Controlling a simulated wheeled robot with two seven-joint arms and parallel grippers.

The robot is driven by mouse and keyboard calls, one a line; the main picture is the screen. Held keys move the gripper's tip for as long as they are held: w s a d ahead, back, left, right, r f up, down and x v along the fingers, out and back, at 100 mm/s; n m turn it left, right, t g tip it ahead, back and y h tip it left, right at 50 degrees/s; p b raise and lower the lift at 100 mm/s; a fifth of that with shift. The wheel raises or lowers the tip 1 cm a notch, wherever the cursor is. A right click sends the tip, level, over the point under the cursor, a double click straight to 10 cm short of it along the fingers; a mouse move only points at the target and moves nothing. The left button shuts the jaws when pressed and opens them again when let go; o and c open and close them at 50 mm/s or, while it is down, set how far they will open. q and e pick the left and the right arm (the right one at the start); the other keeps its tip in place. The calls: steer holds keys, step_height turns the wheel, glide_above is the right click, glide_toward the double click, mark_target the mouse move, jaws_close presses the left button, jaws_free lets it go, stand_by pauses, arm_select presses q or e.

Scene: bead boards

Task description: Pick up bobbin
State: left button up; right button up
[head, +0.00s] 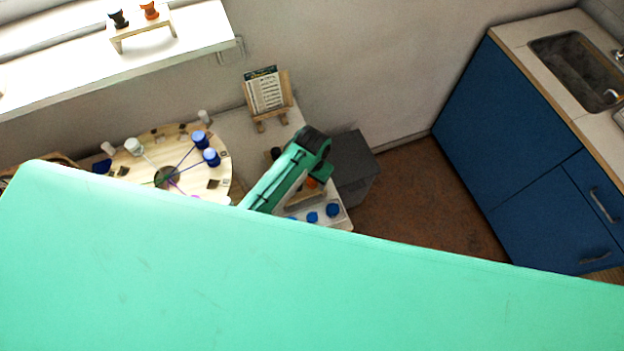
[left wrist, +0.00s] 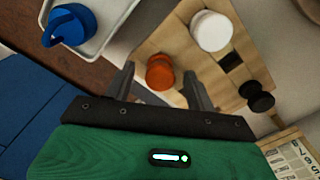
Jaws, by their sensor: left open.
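An orange bobbin (left wrist: 160,72) stands on a light wooden rack (left wrist: 172,40) in the left wrist view. My left gripper (left wrist: 159,78) is open, with one finger to each side of the orange bobbin in the picture; I cannot tell how far above it they are. In the head view a little of the orange bobbin (head: 311,182) shows below my left gripper (head: 319,168), whose fingers are hardly visible. My right gripper is not seen.
A white tray (left wrist: 105,35) with a blue bobbin (left wrist: 72,22) lies beside the rack. In the head view, a round wooden board (head: 215,172) holds blue and white bobbins with threads. A card stand (head: 267,95) is behind, a grey bin (head: 352,165) to the right. My green part hides the foreground.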

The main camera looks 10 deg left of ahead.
arm_select(q)
steer(key=shift+f, duration=0.35)
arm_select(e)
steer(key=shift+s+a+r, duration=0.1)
arm_select(q)
steer(key=c, duration=1.1)
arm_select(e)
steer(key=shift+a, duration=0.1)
arm_select(q)
steer(key=shift+r, duration=0.1)
